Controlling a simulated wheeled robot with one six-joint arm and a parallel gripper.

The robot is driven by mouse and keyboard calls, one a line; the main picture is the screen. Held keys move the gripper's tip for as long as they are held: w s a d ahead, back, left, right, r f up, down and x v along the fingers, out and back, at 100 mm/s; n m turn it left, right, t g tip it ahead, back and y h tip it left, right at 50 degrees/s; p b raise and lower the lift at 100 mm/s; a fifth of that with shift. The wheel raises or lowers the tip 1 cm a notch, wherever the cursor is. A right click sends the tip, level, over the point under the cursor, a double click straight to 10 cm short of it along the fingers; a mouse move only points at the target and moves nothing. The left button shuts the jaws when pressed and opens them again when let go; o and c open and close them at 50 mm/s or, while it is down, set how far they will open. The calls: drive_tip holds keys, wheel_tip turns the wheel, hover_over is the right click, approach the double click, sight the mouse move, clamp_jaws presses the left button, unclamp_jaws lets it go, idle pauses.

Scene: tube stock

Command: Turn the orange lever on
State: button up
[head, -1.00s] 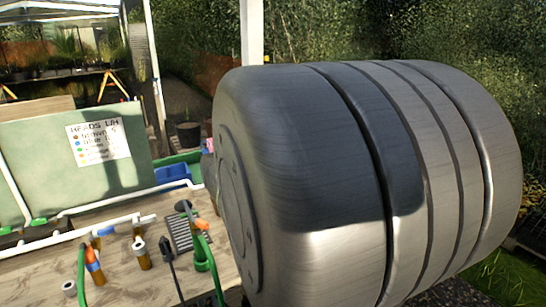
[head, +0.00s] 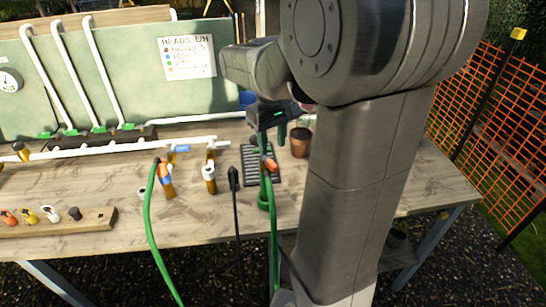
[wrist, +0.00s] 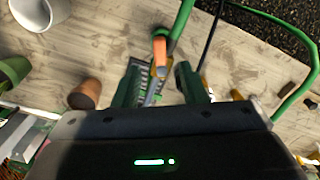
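An orange part (head: 269,164) sits at the top of the green standing post (head: 263,196), where a green hose hangs down. I cannot tell whether it is the orange lever or a hose fitting. It also shows in the wrist view (wrist: 160,47), between and beyond my fingertips, with a grey piece at its near end. My gripper (head: 268,138) points down above the post. In the wrist view its two green fingers (wrist: 158,82) stand apart with nothing clamped between them. No other part there is clearly an orange lever.
Brown fittings (head: 209,177) and a hose with an orange and blue end (head: 165,182) stand to the left. A white pipe (head: 120,148) runs behind. A terracotta pot (head: 300,141) stands right of my gripper. The front of the wooden bench (head: 120,228) has bare room.

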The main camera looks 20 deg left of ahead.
sight(272, 163)
wheel_tip(272, 163, down, 6)
drive_tip(key=shift+f, duration=0.1)
drive_tip(key=shift+c, duration=0.5)
clamp_jaws()
